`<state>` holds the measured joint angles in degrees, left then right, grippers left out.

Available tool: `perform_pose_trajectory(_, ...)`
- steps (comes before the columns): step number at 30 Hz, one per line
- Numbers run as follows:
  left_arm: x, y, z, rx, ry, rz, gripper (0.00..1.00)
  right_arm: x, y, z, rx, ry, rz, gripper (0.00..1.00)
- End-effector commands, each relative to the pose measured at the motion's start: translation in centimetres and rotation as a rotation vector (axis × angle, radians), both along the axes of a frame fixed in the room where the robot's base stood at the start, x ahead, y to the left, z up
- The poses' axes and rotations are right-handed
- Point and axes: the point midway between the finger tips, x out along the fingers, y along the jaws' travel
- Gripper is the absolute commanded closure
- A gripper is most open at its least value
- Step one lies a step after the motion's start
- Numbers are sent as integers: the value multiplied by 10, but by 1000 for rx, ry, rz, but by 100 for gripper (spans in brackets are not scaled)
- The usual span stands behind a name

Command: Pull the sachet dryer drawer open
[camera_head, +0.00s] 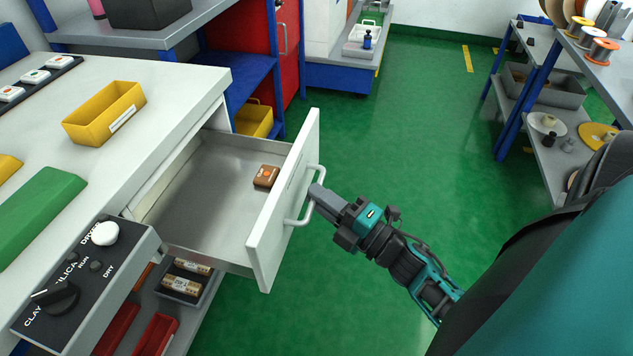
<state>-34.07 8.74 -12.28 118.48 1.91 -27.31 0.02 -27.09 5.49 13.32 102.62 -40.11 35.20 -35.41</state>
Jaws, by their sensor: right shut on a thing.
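The sachet dryer drawer (205,199) stands pulled out from under the white bench top, and its inside shows. A small brown-orange packet (266,176) lies inside, near the drawer front (278,221). My right gripper (316,196) is at the bar handle (303,207) on the outer side of the drawer front, shut on it. The fingertips hide part of the handle. My left gripper is not in view.
A control box (85,290) with a white knob and a black dial sits left of the drawer. A yellow bin (105,112) stands on the bench. A blue shelf rack (235,80) is behind the drawer. Green floor (400,130) is clear beyond the handle; a spool rack (540,95) stands at right.

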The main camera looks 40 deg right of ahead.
Motion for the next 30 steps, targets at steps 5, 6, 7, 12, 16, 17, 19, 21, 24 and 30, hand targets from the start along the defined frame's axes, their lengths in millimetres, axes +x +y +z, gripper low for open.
perform_pose_trajectory(5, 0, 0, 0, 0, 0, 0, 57, 0, 0, 0, 0, 0, 0, 87)
perform_pose_trajectory(6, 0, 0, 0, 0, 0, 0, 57, 0, 0, 0, 0, 0, 0, 83)
perform_pose_trajectory(7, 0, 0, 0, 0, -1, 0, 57, 0, 0, 0, 0, 0, 0, 80)
perform_pose_trajectory(12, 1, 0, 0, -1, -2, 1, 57, 0, 0, 0, 0, 0, 0, 64)
perform_pose_trajectory(16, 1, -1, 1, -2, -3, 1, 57, 0, 0, 0, 0, 0, 0, 63)
perform_pose_trajectory(17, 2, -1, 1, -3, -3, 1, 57, 0, 0, 0, 0, 0, 0, 63)
perform_pose_trajectory(19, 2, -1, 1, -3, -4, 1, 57, 0, 0, 0, 0, 0, 0, 63)
perform_pose_trajectory(21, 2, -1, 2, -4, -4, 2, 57, -2, -1, -1, 0, 2, -1, 63)
perform_pose_trajectory(24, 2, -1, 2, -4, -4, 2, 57, -12, -3, -3, -1, 3, -2, 63)
perform_pose_trajectory(30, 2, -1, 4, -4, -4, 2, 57, -51, -14, -10, 1, 6, -2, 63)
